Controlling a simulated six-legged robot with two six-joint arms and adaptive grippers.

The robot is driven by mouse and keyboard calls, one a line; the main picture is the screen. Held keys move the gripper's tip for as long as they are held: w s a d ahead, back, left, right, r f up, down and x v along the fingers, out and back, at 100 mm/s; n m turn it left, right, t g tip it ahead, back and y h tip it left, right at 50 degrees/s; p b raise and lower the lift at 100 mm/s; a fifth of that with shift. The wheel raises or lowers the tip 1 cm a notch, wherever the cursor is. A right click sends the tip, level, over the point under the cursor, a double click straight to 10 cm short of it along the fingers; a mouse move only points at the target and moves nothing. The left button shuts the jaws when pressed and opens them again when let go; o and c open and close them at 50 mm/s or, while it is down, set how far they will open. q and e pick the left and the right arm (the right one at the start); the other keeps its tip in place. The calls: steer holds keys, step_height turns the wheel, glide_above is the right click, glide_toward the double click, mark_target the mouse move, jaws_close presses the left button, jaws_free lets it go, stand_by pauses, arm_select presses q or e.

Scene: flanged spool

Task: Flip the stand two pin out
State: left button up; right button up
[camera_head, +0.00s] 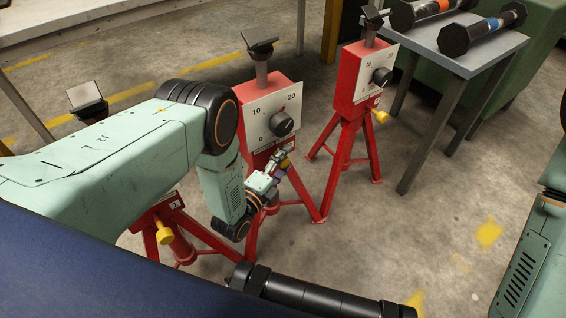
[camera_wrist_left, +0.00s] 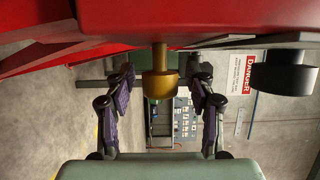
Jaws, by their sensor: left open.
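The middle red stand (camera_head: 272,112) has a white dial face with a black knob (camera_head: 281,124), and a yellow pin (camera_head: 285,163) low on its front. My left gripper (camera_head: 276,165) is at this pin, partly hiding it. In the left wrist view the brass-yellow pin (camera_wrist_left: 160,86) sticks out from the red body (camera_wrist_left: 190,16), between the two fingers of my open left gripper (camera_wrist_left: 160,92). Neither finger seems to touch it. The black knob also shows in the wrist view (camera_wrist_left: 284,75), at right. My right gripper is out of view.
Another red stand (camera_head: 352,80) with a yellow pin (camera_head: 381,117) stands to the right, and a third (camera_head: 176,232) is mostly behind my left arm. A grey table (camera_head: 448,58) holds dumbbell-like spools. Open floor is at right.

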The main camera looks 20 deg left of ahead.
arm_select(q)
steer(key=shift+c, duration=0.4)
jaws_close()
stand_by(0.4)
